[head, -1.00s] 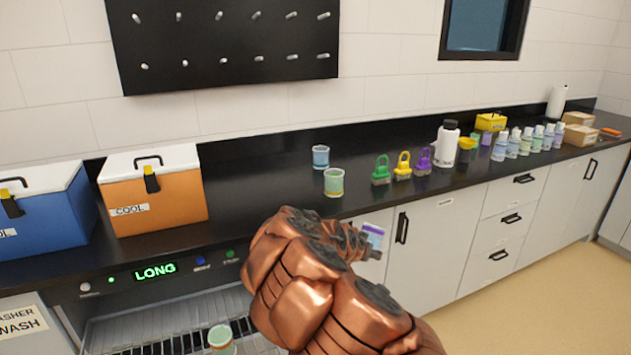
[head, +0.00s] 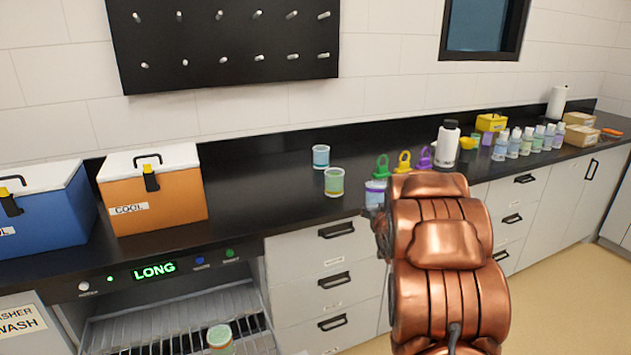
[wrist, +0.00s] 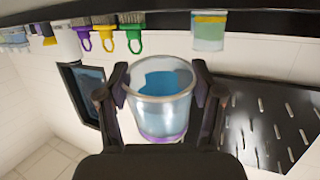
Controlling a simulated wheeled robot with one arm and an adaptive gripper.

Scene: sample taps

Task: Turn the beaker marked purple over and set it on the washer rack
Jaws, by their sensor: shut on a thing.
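The beaker marked purple (wrist: 160,105) is clear and bluish, with a purple band by its base. My gripper (wrist: 158,76) is shut on it, one finger on each side. The wrist view is upside down against the room, and the beaker's mouth points to the picture's top, so it is held mouth down. In the head view the beaker (head: 375,194) shows beside my copper-coloured arm, in front of the counter edge; the arm hides most of the gripper. The washer rack (head: 180,312) is pulled into view at lower left, below the LONG display.
A green-marked beaker (head: 220,338) stands on the rack's front part; the rest of the visible rack looks free. An orange cooler (head: 155,195) is at left. Tagged brushes (head: 404,162) are behind my gripper.

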